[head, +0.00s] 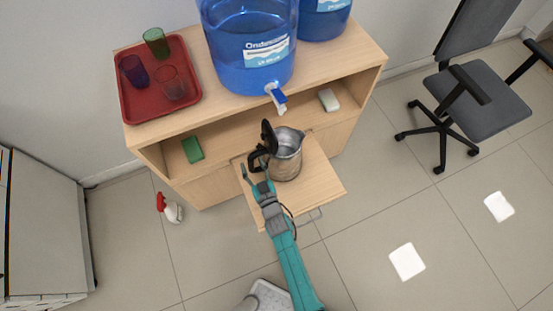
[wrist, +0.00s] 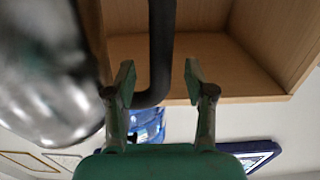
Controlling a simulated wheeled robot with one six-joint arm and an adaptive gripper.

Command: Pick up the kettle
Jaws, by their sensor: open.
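The kettle (head: 287,160) is a metal jug with a black handle (head: 257,156) and a black lid (head: 269,136) standing raised. It stands upright on a pulled-out wooden board (head: 322,185) of the cabinet. My gripper (head: 254,171) is at the handle side of the kettle, with its fingers apart. In the wrist view the open fingers of my gripper (wrist: 160,82) have the dark handle (wrist: 161,45) between them, with gaps on both sides. The blurred metal kettle body (wrist: 45,75) fills the left of that view.
The wooden cabinet (head: 345,58) bears blue water bottles (head: 235,20) and a red tray (head: 130,105) with several cups. A tap (head: 276,95) hangs above the kettle. A green sponge (head: 192,149) lies on the shelf.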

